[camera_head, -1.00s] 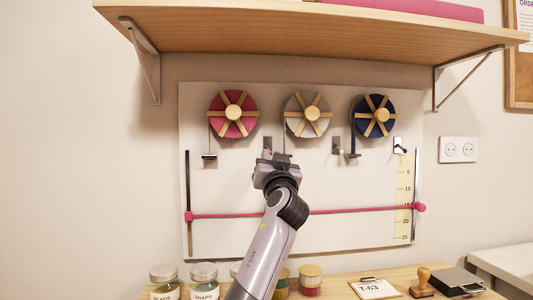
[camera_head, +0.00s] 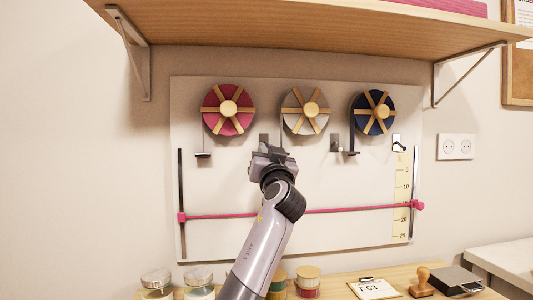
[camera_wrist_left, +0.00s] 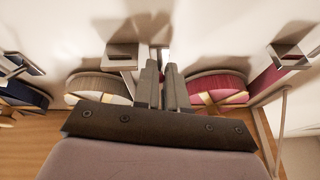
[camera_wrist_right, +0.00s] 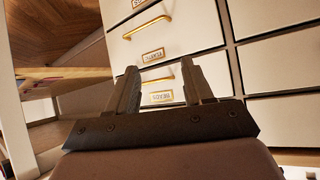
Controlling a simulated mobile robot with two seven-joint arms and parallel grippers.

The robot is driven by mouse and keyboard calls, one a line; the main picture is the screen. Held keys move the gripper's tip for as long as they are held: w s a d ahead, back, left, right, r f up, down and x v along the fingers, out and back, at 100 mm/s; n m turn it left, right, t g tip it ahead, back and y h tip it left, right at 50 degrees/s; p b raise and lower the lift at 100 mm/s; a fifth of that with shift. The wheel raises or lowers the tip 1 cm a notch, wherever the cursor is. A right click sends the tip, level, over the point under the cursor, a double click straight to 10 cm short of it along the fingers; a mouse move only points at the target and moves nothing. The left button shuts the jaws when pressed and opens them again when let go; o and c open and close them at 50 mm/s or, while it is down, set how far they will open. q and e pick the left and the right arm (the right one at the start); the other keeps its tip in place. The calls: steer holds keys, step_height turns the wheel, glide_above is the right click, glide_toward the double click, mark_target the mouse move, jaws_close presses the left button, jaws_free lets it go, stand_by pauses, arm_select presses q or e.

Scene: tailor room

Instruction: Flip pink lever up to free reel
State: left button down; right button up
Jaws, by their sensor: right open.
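The pink reel (camera_head: 228,109) hangs on the white wall panel, left of the grey reel (camera_head: 306,110). My left gripper (camera_head: 268,151) is up against the panel, below and between these two reels, at a small grey lever plate (camera_head: 264,138). The pink lever itself is hidden by the gripper there. In the left wrist view, the two fingers (camera_wrist_left: 162,75) are close together with a narrow gap, pointing at the plate (camera_wrist_left: 158,54). Whether they grip anything is unclear. My right gripper (camera_wrist_right: 157,80) is open and empty, facing drawers.
The navy reel (camera_head: 373,114) and other lever plates (camera_head: 335,143) are to the right. A wooden shelf (camera_head: 290,30) overhangs above. Jars (camera_head: 199,280) and a stamp (camera_head: 423,280) stand on the counter below.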

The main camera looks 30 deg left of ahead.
steer(key=shift+r, duration=0.1)
arm_select(q)
steer(key=r+g+h+p, duration=0.1)
steer(key=p, duration=0.3)
steer(key=r+g+h+p, duration=0.1)
steer(key=g+p, duration=0.1)
steer(key=p, duration=0.3)
steer(key=shift+s+d+r, duration=0.15)
steer(key=shift+d+r, duration=0.05)
steer(key=shift+r, duration=0.15)
steer(key=g+h+p, duration=0.1)
steer(key=p, duration=0.2)
steer(key=g+p, duration=0.1)
steer(key=p, duration=0.1)
steer(key=shift+r+h+p, duration=0.4)
steer(key=shift+a+r+g+h+p, duration=0.15)
steer(key=shift+g+h+p, duration=0.15)
steer(key=shift+g+p, duration=0.2)
steer(key=shift+r+g+h, duration=0.15)
steer(key=shift+g+h, duration=0.35)
steer(key=shift+g, duration=0.1)
arm_select(e)
step_height(320, 180, up, 13)
steer(key=d, duration=0.1)
steer(key=shift+s+d, duration=0.15)
steer(key=shift+s, duration=0.3)
arm_select(q)
steer(key=shift+g, duration=0.3)
arm_select(e)
steer(key=shift+r, duration=0.1)
